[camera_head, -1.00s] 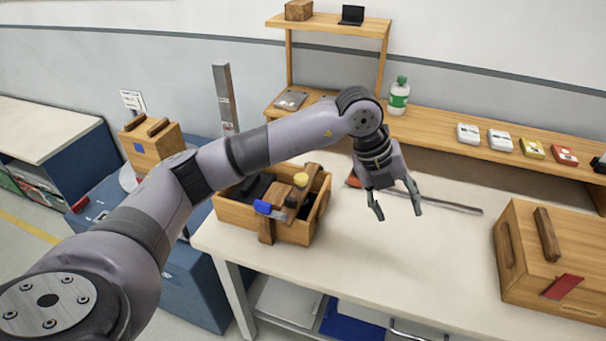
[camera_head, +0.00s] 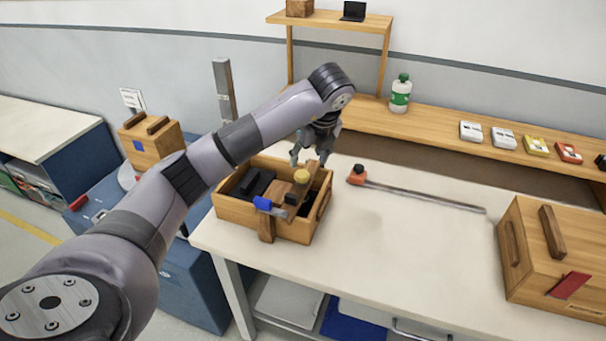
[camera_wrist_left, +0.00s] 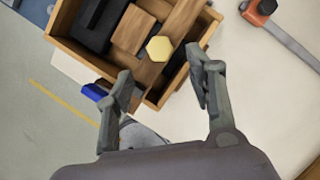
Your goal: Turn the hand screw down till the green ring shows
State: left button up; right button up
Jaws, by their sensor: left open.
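The hand screw seems to be the yellow knob (camera_head: 301,176) on a wooden block in the open wooden box (camera_head: 233,211) on the bench. In the left wrist view the knob (camera_wrist_left: 159,48) is a yellow hexagon, beyond and between my fingertips. No green ring shows in either view. My left gripper (camera_head: 310,160) is open and empty, above the back of the box; in the left wrist view its fingers (camera_wrist_left: 165,72) are spread wide, apart from the knob. My right gripper is not in view.
A blue-ended bar (camera_head: 264,204) sticks out over the box's front. A long bar clamp with an orange end (camera_head: 357,176) lies right of the box. A closed wooden case (camera_head: 530,260) stands at the right.

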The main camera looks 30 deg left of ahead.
aim_at(302, 173)
pick_arm(q)
jog(key=p+x, duration=0.1)
jog(key=x, duration=0.6)
jog(key=shift+w+a+f, duration=0.1)
jog(key=shift+a+f, duration=0.05)
jog(key=shift+f, duration=0.2)
jog(key=c, duration=1.1)
